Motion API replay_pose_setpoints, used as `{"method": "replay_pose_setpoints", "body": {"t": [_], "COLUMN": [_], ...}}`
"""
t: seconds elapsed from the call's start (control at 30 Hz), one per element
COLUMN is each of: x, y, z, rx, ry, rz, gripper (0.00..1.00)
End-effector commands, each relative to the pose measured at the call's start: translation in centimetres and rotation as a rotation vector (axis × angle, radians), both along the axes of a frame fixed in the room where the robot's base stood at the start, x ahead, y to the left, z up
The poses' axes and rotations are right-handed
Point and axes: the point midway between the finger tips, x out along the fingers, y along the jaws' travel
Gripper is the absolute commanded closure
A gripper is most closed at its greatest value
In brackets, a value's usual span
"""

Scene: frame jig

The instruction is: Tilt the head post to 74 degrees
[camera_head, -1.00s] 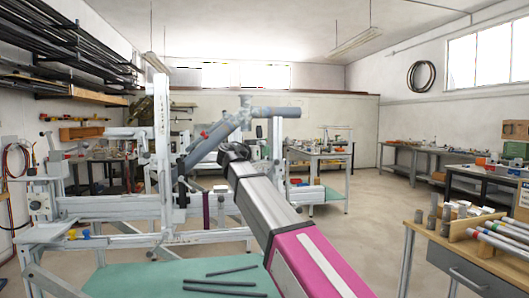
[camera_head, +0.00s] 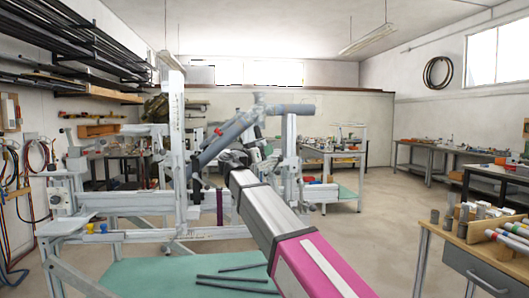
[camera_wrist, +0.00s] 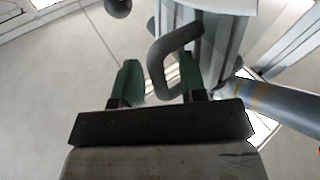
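My gripper (camera_wrist: 159,66) is open in the wrist view, its two green-padded fingers apart. A dark bent handle (camera_wrist: 158,68) lies between and beside the fingers, nearer the right one; I cannot tell whether they touch. Behind it is a pale metal profile (camera_wrist: 230,35), and a blue-grey tube (camera_wrist: 285,103) runs off to the right. In the head view my gripper's end is at the frame jig (camera_head: 140,203), its fingers hidden. The jig has a tall white upright with markings (camera_head: 176,130) and a slanted blue-grey tube (camera_head: 232,128). I cannot tell which part is the head post, nor read its angle.
A green surface (camera_head: 150,275) with several dark rods (camera_head: 235,279) lies below the jig. A wooden-topped bench (camera_head: 455,240) with parts stands at the right. Racks of bars (camera_head: 60,50) hang at the left. Open floor (camera_head: 375,225) lies between jig and bench.

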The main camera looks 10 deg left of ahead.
Motion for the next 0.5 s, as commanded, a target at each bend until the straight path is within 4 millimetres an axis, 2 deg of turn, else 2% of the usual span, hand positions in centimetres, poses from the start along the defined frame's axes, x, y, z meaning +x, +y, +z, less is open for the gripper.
{"method": "replay_pose_setpoints", "body": {"t": [0.27, 0.5], "x": [-1.1, -3.9], "y": [0.8, 2.9], "z": [-0.3, -1.0], "rx": [-0.001, -0.001], "ry": [0.0, 0.0], "rz": [0.002, 0.002], "gripper": [0.61, 0.61]}}
